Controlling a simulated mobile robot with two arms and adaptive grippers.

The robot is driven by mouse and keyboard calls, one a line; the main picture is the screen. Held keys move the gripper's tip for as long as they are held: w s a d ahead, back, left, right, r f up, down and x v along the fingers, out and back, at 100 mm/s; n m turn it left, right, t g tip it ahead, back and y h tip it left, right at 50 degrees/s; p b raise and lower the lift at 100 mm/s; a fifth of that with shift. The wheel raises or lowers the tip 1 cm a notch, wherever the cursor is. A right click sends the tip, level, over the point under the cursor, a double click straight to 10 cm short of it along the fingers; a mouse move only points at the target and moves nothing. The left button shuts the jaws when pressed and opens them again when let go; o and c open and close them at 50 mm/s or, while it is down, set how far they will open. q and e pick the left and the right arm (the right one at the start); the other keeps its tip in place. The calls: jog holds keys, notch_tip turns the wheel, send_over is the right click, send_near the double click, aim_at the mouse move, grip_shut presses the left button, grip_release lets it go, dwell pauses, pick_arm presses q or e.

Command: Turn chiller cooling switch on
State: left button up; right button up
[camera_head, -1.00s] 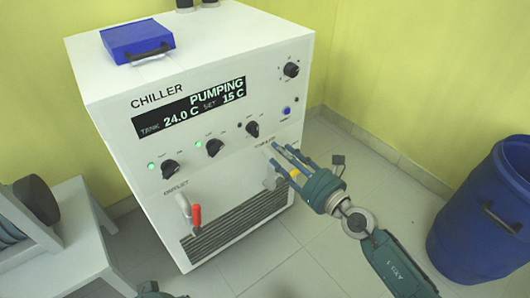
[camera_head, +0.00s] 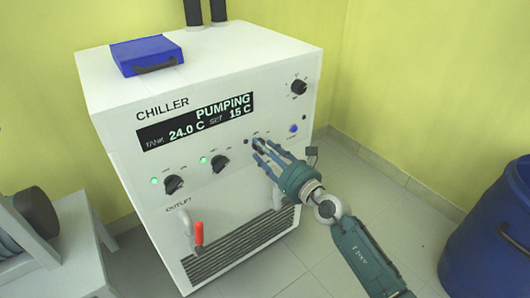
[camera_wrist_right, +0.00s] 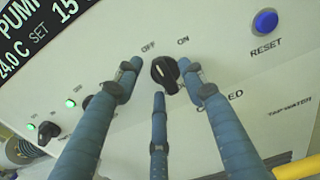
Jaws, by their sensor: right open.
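The white chiller (camera_head: 195,120) has a display (camera_head: 197,122) reading PUMPING, tank 24.0 C, set 15 C. A black rotary switch (camera_wrist_right: 165,72) under OFF and ON labels sits in the middle of the right wrist view. In the head view it is mostly hidden behind my right gripper (camera_head: 262,153). The small lamp (camera_head: 246,142) beside it is dark. My right gripper is open, its three fingers (camera_wrist_right: 158,82) pointing at the panel and spread around the switch. Contact with the switch cannot be told. My left gripper is out of view.
Two more knobs, one left (camera_head: 174,184) and one middle (camera_head: 220,164), have lit green lamps. A blue RESET button (camera_wrist_right: 265,21) and an upper knob (camera_head: 299,87) are nearby. A red-handled valve (camera_head: 198,234) is below. A blue barrel (camera_head: 490,235) stands right, a white table (camera_head: 70,235) left.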

grip_shut()
pick_arm(q)
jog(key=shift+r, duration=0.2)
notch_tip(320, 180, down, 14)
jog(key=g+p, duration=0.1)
jog(key=p, duration=0.5)
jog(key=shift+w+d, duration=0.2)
pick_arm(e)
jog(key=shift+w+d+m, duration=0.1)
jog(key=shift+d+m, duration=0.05)
jog(key=shift+m, duration=2.9)
jog(key=shift+w+d+m, duration=0.1)
jog(key=shift+d+m, duration=0.05)
jog(key=shift+m, duration=2.9)
grip_release()
